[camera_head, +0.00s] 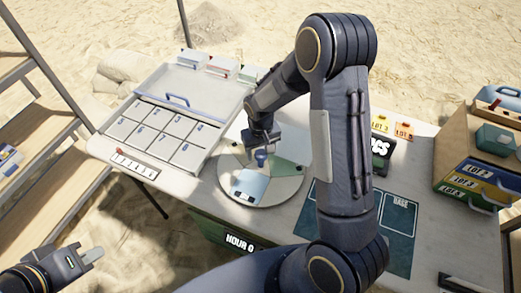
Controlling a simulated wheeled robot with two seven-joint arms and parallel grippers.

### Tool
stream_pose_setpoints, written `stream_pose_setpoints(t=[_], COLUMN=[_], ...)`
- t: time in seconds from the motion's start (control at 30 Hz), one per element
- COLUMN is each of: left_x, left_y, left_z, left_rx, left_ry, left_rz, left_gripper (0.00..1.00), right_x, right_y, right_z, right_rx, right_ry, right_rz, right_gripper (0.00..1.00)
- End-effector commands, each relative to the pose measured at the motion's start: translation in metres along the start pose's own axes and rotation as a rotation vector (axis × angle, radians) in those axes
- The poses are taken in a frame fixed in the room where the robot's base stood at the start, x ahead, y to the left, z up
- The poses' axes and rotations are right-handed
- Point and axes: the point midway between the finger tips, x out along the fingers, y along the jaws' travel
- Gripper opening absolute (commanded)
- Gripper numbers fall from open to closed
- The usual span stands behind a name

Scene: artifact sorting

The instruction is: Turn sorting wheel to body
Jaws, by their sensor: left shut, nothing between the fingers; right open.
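The sorting wheel (233,190) is a round pale disc on the table, with a light-blue sector at its front and a green sector at its right. A small blue piece (261,158) stands near its middle, partly hidden. My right gripper (260,149) hangs over the wheel, just above and behind the blue piece; it is open. I cannot tell whether it touches the piece. My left gripper (92,256) is shut and empty at the lower left, off the table and away from the wheel.
A numbered tray (205,100) with a blue handle lies left of the wheel, with small boxes behind it. A dark teal mat (400,240) lies to the right. Stacked lot drawers (468,178) stand at the far right. A wooden shelf (30,130) stands at left.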

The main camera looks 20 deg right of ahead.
Motion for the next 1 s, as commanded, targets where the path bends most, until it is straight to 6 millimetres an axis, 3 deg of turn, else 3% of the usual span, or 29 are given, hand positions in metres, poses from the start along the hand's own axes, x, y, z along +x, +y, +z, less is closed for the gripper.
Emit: stream_pose_setpoints(t=[0.3,0.73,1.0], left_x=[-0.0003,-0.0003,0.0010], left_y=[0.0001,0.0001,-0.0004], left_z=[-0.0002,-0.0002,0.0005], left_rx=[0.000,0.000,0.000], left_ry=[0.000,0.000,0.000], left_rz=[0.000,0.000,0.000], left_gripper=[0.00,0.00,0.00], right_x=[0.0037,0.0034,0.0038], right_y=[0.0001,0.0000,0.0001], right_z=[0.0001,0.0001,0.0001], right_rx=[0.000,0.000,-0.016], right_ry=[0.001,0.000,0.000], right_rz=[-0.001,0.000,-0.001], right_gripper=[0.59,0.03,0.00])
